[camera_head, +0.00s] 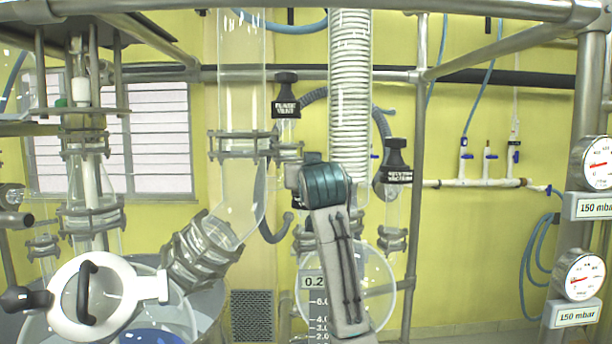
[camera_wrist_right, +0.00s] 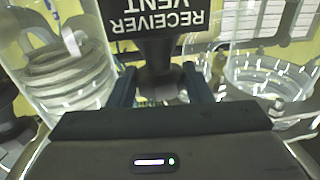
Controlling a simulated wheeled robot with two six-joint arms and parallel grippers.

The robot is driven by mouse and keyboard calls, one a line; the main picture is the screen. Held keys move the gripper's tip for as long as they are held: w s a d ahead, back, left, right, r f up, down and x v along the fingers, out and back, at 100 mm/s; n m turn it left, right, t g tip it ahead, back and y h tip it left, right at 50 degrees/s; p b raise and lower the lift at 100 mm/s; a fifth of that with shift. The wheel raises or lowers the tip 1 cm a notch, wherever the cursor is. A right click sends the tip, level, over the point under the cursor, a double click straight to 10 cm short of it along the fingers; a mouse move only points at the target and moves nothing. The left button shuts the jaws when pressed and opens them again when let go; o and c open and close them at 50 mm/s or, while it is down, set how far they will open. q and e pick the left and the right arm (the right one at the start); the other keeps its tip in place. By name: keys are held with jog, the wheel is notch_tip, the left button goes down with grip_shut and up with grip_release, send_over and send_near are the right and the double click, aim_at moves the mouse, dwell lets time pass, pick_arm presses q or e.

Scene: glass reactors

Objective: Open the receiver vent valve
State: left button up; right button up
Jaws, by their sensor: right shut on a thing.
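In the right wrist view, a black label reading RECEIVER VENT (camera_wrist_right: 165,18) appears upside down. The dark valve handle (camera_wrist_right: 157,58) beside it runs down between the two fingers of my right gripper (camera_wrist_right: 161,90). The gripper is shut on this handle; the exact contact is partly hidden by the gripper body. In the head view, my right arm rises in the middle and hides its gripper and the held handle. How far the valve is turned cannot be told. My left gripper is not in view.
Two other black-handled, labelled valves show in the head view, one upper left (camera_head: 286,108) and one right (camera_head: 398,176) of my arm. A coiled glass condenser (camera_head: 350,60), an angled glass tube (camera_head: 240,190) and a round flask (camera_head: 375,285) stand close by. Metal frame posts (camera_head: 417,200) surround them.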

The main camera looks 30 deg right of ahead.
jog(key=n+y, duration=0.1)
jog(key=n+t+y+b, duration=0.1)
jog(key=y, duration=0.1)
jog(key=n+y, duration=0.1)
jog(key=shift+s+d, duration=0.1)
jog(key=shift+d, duration=0.2)
jog(key=shift+n+t+y+b, duration=0.45)
jog(key=shift+n+y, duration=0.35)
jog(key=shift+y, duration=0.6)
jog(key=shift+n+y, duration=0.3)
jog(key=shift+y, duration=0.2)
jog(key=o, duration=0.9)
jog(key=shift+r, duration=0.1)
jog(key=shift+o, duration=0.5)
jog(key=shift+a, duration=0.2)
jog(key=shift+d, duration=0.1)
